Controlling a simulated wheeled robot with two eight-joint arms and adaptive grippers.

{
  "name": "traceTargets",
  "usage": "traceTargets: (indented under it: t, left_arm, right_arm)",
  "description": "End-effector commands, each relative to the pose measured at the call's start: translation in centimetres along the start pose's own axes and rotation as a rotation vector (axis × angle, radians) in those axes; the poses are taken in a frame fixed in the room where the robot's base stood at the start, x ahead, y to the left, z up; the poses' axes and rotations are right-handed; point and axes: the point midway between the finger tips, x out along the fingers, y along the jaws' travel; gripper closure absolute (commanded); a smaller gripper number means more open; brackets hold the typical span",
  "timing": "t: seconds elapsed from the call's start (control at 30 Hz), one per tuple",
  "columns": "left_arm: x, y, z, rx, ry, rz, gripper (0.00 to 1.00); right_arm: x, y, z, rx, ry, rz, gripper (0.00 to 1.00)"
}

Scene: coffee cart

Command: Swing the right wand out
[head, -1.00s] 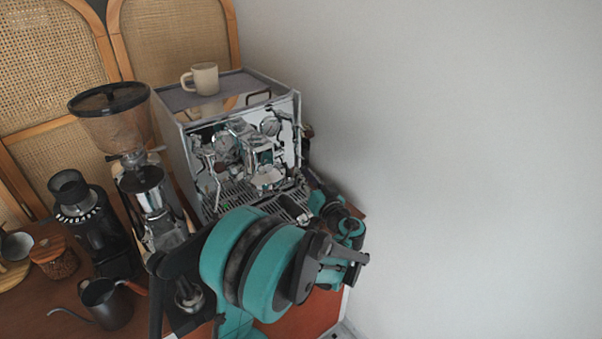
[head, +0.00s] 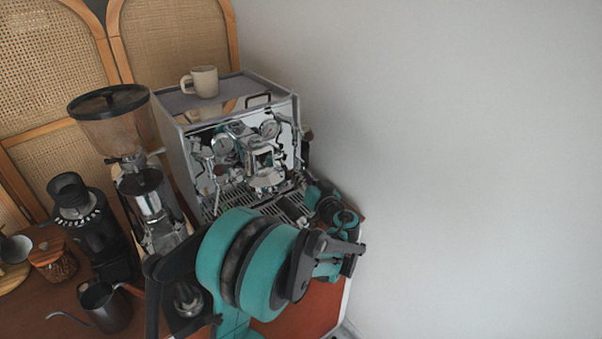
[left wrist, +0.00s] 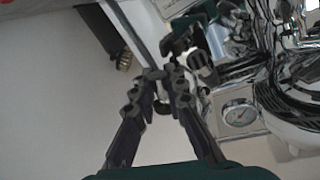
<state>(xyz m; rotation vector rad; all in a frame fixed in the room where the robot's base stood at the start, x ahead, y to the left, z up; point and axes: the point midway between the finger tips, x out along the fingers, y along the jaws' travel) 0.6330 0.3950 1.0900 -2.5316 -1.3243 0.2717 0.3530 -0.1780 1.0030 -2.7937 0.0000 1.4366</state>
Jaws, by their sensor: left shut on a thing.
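The espresso machine (head: 228,145) stands on the cart, its chrome front turned toward the lower right in the head view. My left gripper (left wrist: 161,84) is at the right side of the machine's front, its dark fingers shut on the right wand (left wrist: 161,94). Only a short, pale metal piece of the wand shows between the fingertips; the rest is hidden or too small to make out. In the head view my left gripper is small and partly covered by my own teal arm. My right gripper is not in view.
A beige mug (head: 204,81) stands on the machine's top. A hopper grinder (head: 112,122), a smaller black grinder (head: 88,222) and a dark kettle (head: 104,306) stand at left. A pressure gauge (left wrist: 240,114) is close to my gripper. A bare wall bounds the right.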

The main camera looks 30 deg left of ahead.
Motion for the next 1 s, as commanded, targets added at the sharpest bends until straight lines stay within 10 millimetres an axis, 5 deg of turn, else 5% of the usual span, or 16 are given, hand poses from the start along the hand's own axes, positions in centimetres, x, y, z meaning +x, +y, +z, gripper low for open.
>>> traceTargets:
  t: [0.3, 0.77, 0.8, 1.0]
  left_arm:
    - [-2.4, -0.1, -1.6, -0.055, -0.238, 0.083, 1.00]
    - [-3.0, 0.2, -1.2, -0.068, -0.299, 0.106, 1.00]
    - [-3.0, 0.2, -1.2, -0.068, -0.299, 0.106, 0.80]
    - [-3.0, 0.2, -1.2, -0.068, -0.298, 0.106, 0.78]
  right_arm:
    - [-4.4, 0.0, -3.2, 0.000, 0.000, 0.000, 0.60]
    - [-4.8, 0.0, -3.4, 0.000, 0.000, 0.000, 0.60]
    - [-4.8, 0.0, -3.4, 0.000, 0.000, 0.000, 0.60]
    - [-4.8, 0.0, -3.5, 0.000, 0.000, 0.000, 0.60]
